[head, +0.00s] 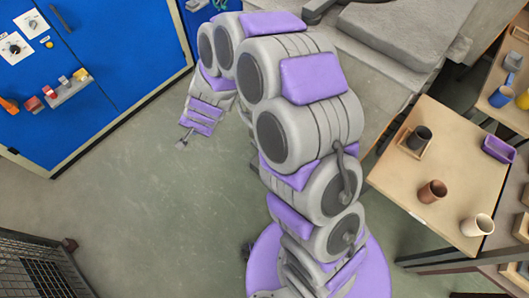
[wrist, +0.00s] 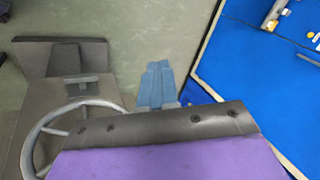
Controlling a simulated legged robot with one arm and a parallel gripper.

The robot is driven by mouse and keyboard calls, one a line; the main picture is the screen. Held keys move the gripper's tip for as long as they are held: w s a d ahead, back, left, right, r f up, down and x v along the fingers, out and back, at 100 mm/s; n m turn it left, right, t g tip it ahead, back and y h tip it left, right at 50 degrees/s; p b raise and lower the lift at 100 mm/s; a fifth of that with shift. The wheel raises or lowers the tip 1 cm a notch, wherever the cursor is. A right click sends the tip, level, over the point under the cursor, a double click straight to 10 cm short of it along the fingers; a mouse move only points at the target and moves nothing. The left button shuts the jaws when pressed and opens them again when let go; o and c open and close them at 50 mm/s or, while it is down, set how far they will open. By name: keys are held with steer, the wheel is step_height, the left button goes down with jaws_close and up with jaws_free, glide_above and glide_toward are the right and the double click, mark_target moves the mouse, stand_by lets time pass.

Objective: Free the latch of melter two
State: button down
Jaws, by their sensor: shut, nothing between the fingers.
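My gripper (head: 183,143) is shut and empty, hanging over bare floor to the right of a blue cabinet (head: 110,45) in the head view. It is clear of the cabinet. The cabinet face carries dials, a grey bar with small blocks (head: 68,90), and red and orange handles (head: 33,104). A blue panel (wrist: 235,65) with a grey fitting (wrist: 275,14) shows at the right of the wrist view. No label marks melter two, and I cannot tell which part is its latch. A purple part with a dark band fills the lower wrist view and hides what lies behind.
A grey handwheel (wrist: 45,130) and a blue item (wrist: 157,85) show in the wrist view. A wooden table (head: 465,165) with cups stands at right, a grey block (head: 395,35) at top, a wire cage (head: 40,270) at lower left. The floor between is clear.

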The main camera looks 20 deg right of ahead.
steer(key=w+d+f+m+h+p, duration=0.1)
steer(key=d+f+m+h, duration=0.35)
steer(key=f, duration=0.95)
steer(key=s+d+f+h, duration=0.2)
steer(key=d+h, duration=0.1)
steer(key=d, duration=0.3)
steer(key=s+d+f+h, duration=0.2)
steer(key=d+f+h, duration=0.1)
steer(key=d, duration=0.4)
steer(key=shift+f+t+p, duration=0.3)
steer(key=shift+p, duration=0.1)
steer(key=shift+d+h, duration=0.1)
steer(key=shift+h, duration=0.15)
steer(key=s+a+f+b+x, duration=0.1)
steer(key=f+x, duration=0.1)
steer(key=x, duration=1)
steer(key=shift+a+f, duration=0.15)
steer(key=shift+f, duration=0.25)
steer(key=shift+m, duration=0.25)
